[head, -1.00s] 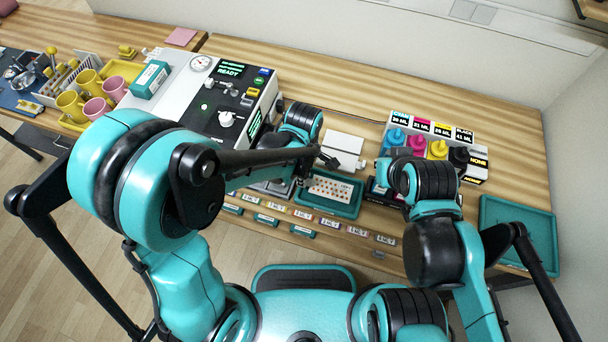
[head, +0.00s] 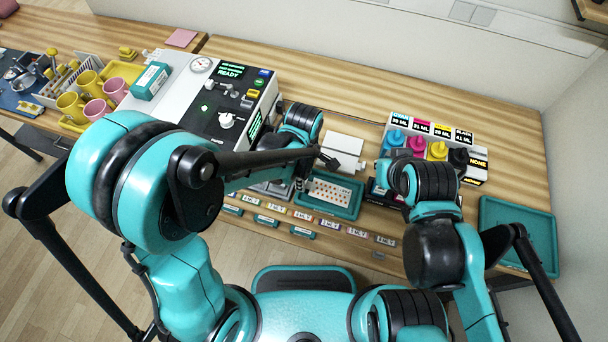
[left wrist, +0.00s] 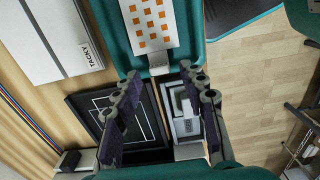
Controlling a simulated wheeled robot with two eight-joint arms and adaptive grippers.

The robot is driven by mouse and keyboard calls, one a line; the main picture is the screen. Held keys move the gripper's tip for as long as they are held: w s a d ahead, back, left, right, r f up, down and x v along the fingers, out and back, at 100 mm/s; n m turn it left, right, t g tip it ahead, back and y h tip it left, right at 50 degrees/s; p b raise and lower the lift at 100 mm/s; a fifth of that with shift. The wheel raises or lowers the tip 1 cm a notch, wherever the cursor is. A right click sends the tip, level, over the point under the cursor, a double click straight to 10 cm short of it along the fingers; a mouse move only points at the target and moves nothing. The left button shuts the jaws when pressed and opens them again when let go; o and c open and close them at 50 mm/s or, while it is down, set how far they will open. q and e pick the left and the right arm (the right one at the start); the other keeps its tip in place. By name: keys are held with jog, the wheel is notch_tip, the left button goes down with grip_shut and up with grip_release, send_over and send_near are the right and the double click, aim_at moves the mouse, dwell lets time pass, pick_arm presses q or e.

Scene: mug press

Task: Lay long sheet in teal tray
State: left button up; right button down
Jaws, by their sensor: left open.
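The long sheet, white with orange squares (head: 331,191), lies within the rim of a teal tray (head: 354,213) at the middle of the bench. In the left wrist view the sheet (left wrist: 152,22) runs out of frame at the top, with a small grey tab at its near end, and the tray (left wrist: 190,58) surrounds its visible edges. My left gripper (left wrist: 160,76) is open and empty, with its fingers apart near that end of the sheet. In the head view it (head: 303,184) is small and partly hidden by my arm. My right gripper is hidden behind its own arm.
A white box marked TACKY (left wrist: 55,35) is beside the tray. The press (head: 215,100) stands left, ink bottles (head: 437,150) at the back right. Another teal tray (head: 520,232), empty, lies at far right.

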pick_arm(q)
notch_tip(320, 180, up, 12)
jog(key=p, duration=0.4)
jog(key=s+a+r+m+t, duration=0.2)
jog(key=a+r+m+t, duration=0.1)
jog(key=a+m, duration=0.4)
jog(key=s+a+r+m+t, duration=0.3)
jog(key=a+m, duration=0.4)
jog(key=a, duration=0.4)
jog(key=shift+r+t, duration=0.6)
jog(key=shift+r, duration=0.1)
jog(key=shift+s+d, duration=0.1)
jog(key=shift+f+b, duration=1.25)
jog(key=shift+b, duration=0.1)
